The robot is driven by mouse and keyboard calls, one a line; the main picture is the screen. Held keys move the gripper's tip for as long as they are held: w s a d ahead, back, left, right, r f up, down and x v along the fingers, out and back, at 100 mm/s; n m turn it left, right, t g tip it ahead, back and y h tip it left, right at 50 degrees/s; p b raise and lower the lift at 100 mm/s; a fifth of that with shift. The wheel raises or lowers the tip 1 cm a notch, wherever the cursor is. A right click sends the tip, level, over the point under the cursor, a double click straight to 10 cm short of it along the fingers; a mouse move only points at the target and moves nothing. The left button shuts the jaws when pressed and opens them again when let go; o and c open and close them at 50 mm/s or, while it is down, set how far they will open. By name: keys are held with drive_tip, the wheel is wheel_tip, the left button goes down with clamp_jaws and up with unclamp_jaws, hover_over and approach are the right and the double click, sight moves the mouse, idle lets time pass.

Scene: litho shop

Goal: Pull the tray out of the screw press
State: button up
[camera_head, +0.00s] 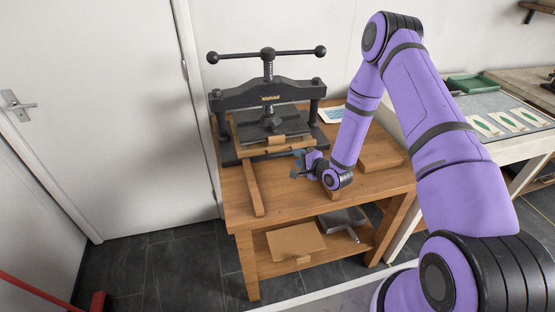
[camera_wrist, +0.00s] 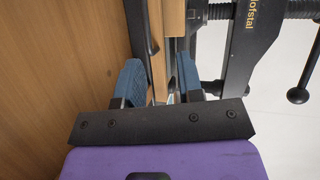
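The screw press (camera_head: 262,97) is black and stands at the back of a wooden table. A wooden tray (camera_head: 262,151) lies in it under the pressing plate, its front edge facing out, with a small block on the middle of that edge. My gripper (camera_head: 297,164) is at the right end of the tray's front edge. In the wrist view, the two blue fingers of my gripper (camera_wrist: 159,82) are apart, on either side of the tray's wooden edge (camera_wrist: 158,62). Narrow gaps seem to show beside the wood; contact is hard to tell.
The wooden table (camera_head: 310,205) has a rail (camera_head: 253,187) running forward from the press at left. A wooden block (camera_head: 380,158) lies at right. The lower shelf holds a brown board (camera_head: 296,243) and a grey tray (camera_head: 343,219). A door is at left, a print table at right.

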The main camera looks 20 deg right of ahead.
drive_tip(key=shift+s+a+f+m, duration=0.3)
drive_tip(key=shift+s+f+m, duration=0.2)
drive_tip(key=shift+s+f, duration=0.3)
drive_tip(key=shift+w+a+f, duration=0.15)
drive_tip(key=shift+w+f, duration=0.05)
drive_tip(key=x, duration=1)
drive_tip(key=shift+w+r, duration=0.1)
drive_tip(key=shift+w, duration=0.15)
drive_tip(key=shift+a, duration=0.1)
clamp_jaws()
